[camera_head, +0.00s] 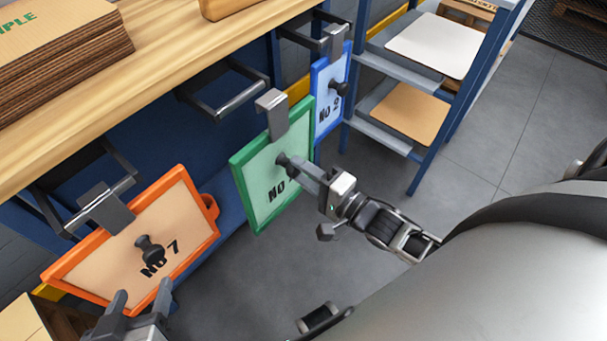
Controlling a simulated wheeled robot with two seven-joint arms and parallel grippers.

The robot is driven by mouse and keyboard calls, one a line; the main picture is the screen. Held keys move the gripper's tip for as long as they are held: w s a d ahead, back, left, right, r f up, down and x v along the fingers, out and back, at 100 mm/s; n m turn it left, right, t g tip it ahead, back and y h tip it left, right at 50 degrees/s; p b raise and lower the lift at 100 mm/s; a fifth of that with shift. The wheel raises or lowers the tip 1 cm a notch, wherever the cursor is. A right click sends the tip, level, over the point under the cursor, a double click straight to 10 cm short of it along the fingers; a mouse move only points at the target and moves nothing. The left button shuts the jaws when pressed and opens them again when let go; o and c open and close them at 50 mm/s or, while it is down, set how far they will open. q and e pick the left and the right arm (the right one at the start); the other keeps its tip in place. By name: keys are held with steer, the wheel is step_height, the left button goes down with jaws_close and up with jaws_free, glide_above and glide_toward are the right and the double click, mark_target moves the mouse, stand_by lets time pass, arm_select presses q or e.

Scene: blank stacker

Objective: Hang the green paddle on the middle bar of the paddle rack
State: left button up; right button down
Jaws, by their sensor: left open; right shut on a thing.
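The green paddle (258,185), with a dark knob, a grey hook on top and a partly hidden "NO" label, is held upright. My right gripper (303,172) is shut on its knob. The paddle's hook (271,102) appears just right of and below the front end of the middle bar (232,106); I cannot tell whether they touch. The middle bar carries nothing. The paddle rack's left bar (38,200) is beside the orange paddle and the right bar (308,38) beside the blue one. My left gripper (140,298) is open and empty by the orange paddle's lower edge.
The orange paddle (130,245), "NO 7", hangs tilted at left. The blue paddle (330,92), "NO 2", hangs close behind the green one. A wooden bench top (150,60) with stacked cardboard is above. A blue shelf unit (425,160) stands right. Grey floor is clear below.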

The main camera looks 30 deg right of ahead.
mark_target(283, 157)
steer(key=shift+w+a+r+b, duration=0.15)
steer(key=shift+w+b, duration=0.05)
steer(key=shift+w, duration=0.2)
steer(key=shift+w+a+r+b, duration=0.1)
steer(key=shift+w+a+b, duration=0.05)
steer(key=shift+w, duration=0.25)
steer(key=shift+b+x, duration=0.95)
steer(key=shift+x, duration=1.05)
steer(key=shift+b+x, duration=0.45)
steer(key=shift+x, duration=0.3)
steer(key=shift+b+x, duration=0.45)
steer(key=shift+x, duration=0.4)
steer(key=shift+f, duration=0.2)
arm_select(q)
step_height(283, 157, down, 8)
steer(key=d+g+b, duration=0.1)
steer(key=shift+w+d+h, duration=0.25)
steer(key=shift+d+h, duration=0.05)
steer(key=shift+d, duration=0.05)
arm_select(e)
steer(key=shift+f, duration=0.95)
arm_select(q)
steer(key=shift+w+r, duration=0.1)
steer(key=shift+w, duration=0.05)
